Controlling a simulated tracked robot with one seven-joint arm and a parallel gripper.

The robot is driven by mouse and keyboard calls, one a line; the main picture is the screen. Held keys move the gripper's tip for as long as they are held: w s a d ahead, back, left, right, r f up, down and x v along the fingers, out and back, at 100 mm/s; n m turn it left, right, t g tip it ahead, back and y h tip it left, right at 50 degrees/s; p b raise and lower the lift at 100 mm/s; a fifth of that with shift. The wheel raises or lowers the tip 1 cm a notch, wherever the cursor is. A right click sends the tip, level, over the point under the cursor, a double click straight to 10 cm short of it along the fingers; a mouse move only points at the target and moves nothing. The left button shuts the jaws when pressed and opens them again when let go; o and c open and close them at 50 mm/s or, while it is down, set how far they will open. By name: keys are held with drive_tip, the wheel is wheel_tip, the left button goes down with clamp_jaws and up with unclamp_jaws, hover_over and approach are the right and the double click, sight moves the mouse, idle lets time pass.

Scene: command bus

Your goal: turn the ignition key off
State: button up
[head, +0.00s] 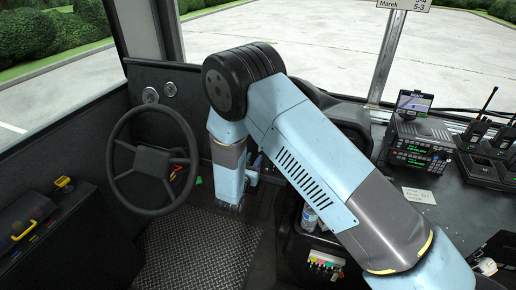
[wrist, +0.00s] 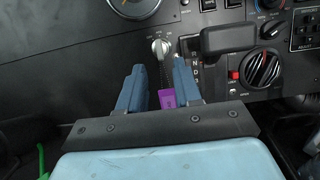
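In the wrist view my gripper (wrist: 159,65) is open, its two blue fingers apart and pointing at the dashboard. A purple tag (wrist: 167,98) shows between the fingers, nearer the right one. No finger clearly touches anything. In the head view my arm hides the dashboard area in front of the gripper.
A selector panel lettered R, N, D (wrist: 195,72) lies right of the fingers. The steering wheel (head: 112,165) stands left of my forearm; a radio (head: 420,147) sits at right.

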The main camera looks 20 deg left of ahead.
sight(259, 151)
drive_tip(key=w, duration=0.8)
drive_tip(key=shift+d, duration=0.35)
clamp_jaws()
